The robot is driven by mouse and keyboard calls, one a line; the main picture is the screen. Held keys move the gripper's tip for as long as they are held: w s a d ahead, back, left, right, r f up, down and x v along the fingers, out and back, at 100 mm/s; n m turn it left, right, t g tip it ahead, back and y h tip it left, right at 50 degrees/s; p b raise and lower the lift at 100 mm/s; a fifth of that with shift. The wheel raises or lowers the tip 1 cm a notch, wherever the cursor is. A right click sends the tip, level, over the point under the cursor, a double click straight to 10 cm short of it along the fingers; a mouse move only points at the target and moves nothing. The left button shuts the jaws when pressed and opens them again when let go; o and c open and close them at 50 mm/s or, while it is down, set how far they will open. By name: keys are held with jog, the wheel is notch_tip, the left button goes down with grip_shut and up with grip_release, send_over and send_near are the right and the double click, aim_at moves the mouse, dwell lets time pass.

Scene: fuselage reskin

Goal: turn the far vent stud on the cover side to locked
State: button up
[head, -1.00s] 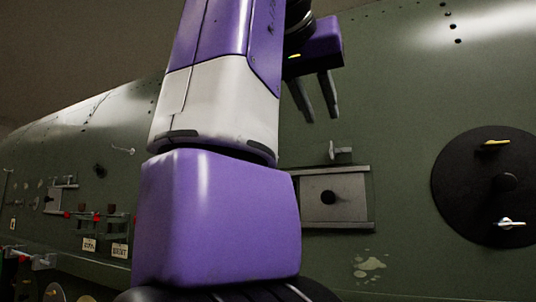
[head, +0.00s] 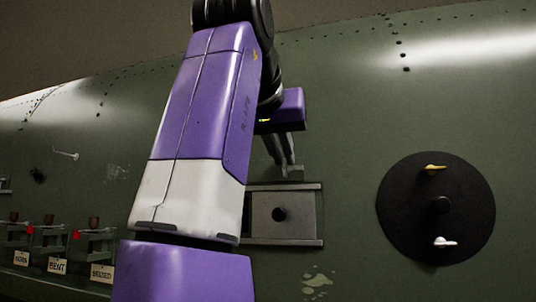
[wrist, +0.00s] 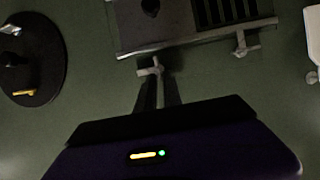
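A cover plate (head: 302,213) with a black round knob sits between two rails on the green fuselage. In the wrist view the same panel (wrist: 180,43) is at the top, with a dark slotted vent (wrist: 225,10) beside the knob. A small T-shaped stud (wrist: 150,71) stands by the panel's edge on the knob side. A second stud (wrist: 240,44) is near the slotted vent. My gripper (wrist: 158,82) appears open, its two fingers apart with their tips at the first stud. In the head view my gripper (head: 286,168) is just above the cover; its tips overlap the stud.
A black disc (head: 405,205) with a yellow and a white handle is to the right. At the lower left are grey fixtures with labels, one reading BENT (head: 57,266). A pale object (wrist: 314,35) is at the wrist view's right edge.

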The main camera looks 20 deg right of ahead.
aim_at(294, 168)
grip_shut()
jog(key=f+m+t+y+b, duration=0.1)
jog(key=m+t, duration=0.1)
jog(key=m, duration=0.2)
jog(key=s+d+m+t+y+b, duration=0.1)
jog(key=m+t+b, duration=0.1)
jog(key=m, duration=0.2)
jog(key=d+f+m+t+y+b, duration=0.1)
jog(key=m+t+b, duration=0.1)
jog(key=m, duration=0.3)
jog(key=shift+s+d+f+t, duration=0.1)
jog(key=shift+s+f+t, duration=0.2)
dwell(0.4)
jog(key=shift+m+b, duration=0.3)
jog(key=shift+m, duration=0.1)
jog(key=shift+o, duration=2.3)
grip_release()
